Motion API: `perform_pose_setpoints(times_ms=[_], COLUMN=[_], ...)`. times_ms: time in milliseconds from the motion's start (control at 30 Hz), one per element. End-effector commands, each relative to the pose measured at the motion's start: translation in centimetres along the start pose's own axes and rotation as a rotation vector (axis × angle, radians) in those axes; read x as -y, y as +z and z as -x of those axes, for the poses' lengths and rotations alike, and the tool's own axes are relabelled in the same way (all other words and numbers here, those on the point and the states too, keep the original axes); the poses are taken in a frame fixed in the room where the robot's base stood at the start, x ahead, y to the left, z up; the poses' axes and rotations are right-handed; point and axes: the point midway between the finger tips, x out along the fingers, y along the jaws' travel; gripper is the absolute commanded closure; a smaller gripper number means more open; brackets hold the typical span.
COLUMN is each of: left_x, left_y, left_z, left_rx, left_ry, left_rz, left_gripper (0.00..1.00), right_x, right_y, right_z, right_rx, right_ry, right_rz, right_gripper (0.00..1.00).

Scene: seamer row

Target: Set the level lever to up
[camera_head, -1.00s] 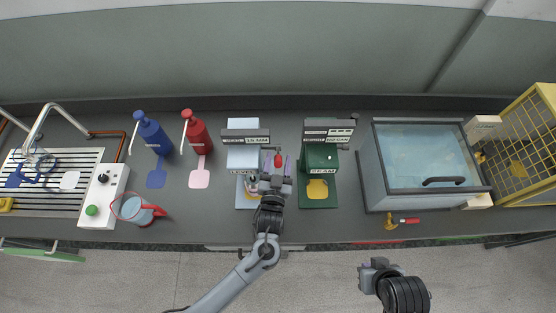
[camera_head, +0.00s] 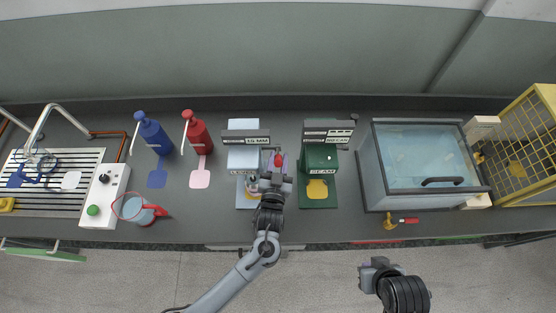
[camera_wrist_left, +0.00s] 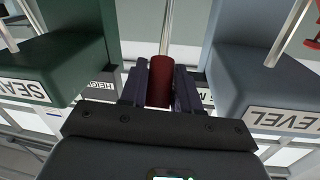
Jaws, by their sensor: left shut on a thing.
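The level lever is a thin metal rod with a red grip (camera_head: 278,160); the grip also shows in the left wrist view (camera_wrist_left: 160,82). My left gripper (camera_head: 275,167) is shut on the red grip, with one dark finger on each side. The blue-grey level machine (camera_head: 242,157) stands left of the lever in the head view; its LEVEL label (camera_wrist_left: 285,120) shows at right in the wrist view. The lever's pivot is hidden. My right gripper (camera_head: 372,270) hangs over the floor in front of the counter, away from everything; its jaw opening is unclear.
The green seam machine (camera_head: 319,160) stands close on the right of my left gripper. Blue (camera_head: 154,135) and red (camera_head: 198,137) pump bottles stand to the left. A glass-lidded tank (camera_head: 420,160) is at the right. The counter front between jug (camera_head: 133,208) and machines is clear.

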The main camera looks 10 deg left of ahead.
Motion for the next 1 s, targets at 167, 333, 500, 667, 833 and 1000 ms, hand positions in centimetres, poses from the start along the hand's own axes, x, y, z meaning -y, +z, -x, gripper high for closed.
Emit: perform_pose_setpoints(times_ms=[167, 333, 500, 667, 833, 1000], left_x=[0.3, 0.3, 0.2, 0.2, 0.2, 0.2], left_y=[-1.2, -1.0, -0.9, -0.9, -0.9, -0.9], left_z=[-0.6, -0.8, -0.8, -0.8, -0.8, -0.7], left_rx=[0.072, 0.100, 0.099, 0.099, 0.099, 0.099], left_ry=[0.009, 0.014, 0.014, 0.014, 0.014, 0.015], left_rz=[0.009, 0.012, 0.013, 0.013, 0.013, 0.013], left_gripper=[1.00, 1.00, 1.00, 0.55, 0.47, 0.47], right_x=[-0.1, 0.0, 0.0, 0.0, 0.0, 0.0], right_y=[-0.9, -1.0, -1.0, -0.9, -0.9, -0.9], right_z=[2.7, 3.0, 2.8, 2.8, 2.8, 2.8], right_rx=[-0.003, -0.004, -0.003, -0.002, -0.002, -0.002], right_ry=[-0.002, -0.003, -0.004, -0.004, -0.004, -0.004], right_rz=[-0.002, -0.004, -0.005, -0.005, -0.005, -0.004], right_gripper=[1.00, 1.00, 1.00, 1.00, 1.00, 1.00])
